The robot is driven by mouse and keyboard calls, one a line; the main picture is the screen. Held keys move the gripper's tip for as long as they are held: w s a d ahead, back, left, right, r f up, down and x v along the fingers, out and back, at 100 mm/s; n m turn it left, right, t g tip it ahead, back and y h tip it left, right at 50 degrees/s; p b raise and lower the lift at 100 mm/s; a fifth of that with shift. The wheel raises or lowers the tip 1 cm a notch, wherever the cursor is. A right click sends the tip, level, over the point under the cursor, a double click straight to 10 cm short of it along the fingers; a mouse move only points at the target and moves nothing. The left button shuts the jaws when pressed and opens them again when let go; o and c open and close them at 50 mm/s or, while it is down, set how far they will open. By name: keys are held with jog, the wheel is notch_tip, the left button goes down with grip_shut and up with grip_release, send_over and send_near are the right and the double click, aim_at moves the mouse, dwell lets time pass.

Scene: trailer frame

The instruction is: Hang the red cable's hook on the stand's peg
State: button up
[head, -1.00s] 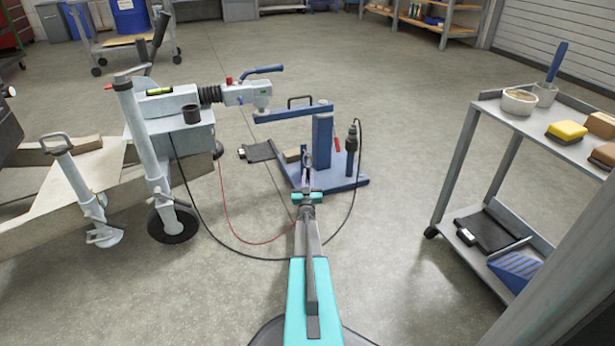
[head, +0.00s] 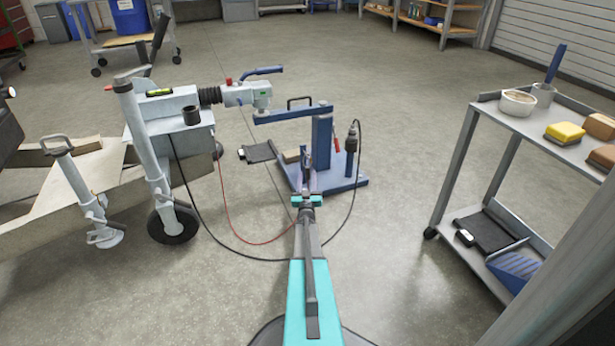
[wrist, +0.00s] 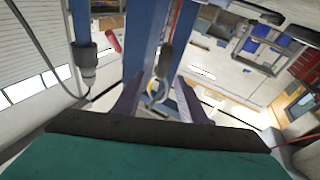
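The stand (head: 321,145) is a blue post on a blue base, ahead of my arm. My gripper (head: 308,176) is in front of its post. In the wrist view my gripper's two purple fingers (wrist: 158,88) are spread, with gaps inside them. The hook (wrist: 155,97), a small ring-like end below a dark grey sleeve (wrist: 164,60), shows between them, seemingly touching neither. The red cable (head: 227,215) droops from the trailer side to the floor and runs toward my gripper. I cannot make out the peg, or whether the hook sits on it.
A black cable (head: 190,210) loops over the floor to a dark connector (head: 351,140) at the stand's right. The trailer's jack wheel (head: 173,222) is at left. A grey cart (head: 466,165) stands at right. The floor between my arm and the cart is clear.

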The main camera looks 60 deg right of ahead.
jog(key=p+v, duration=0.2)
jog(key=v, duration=0.4)
jog(key=shift+p, duration=0.3)
jog(key=shift+a, duration=0.15)
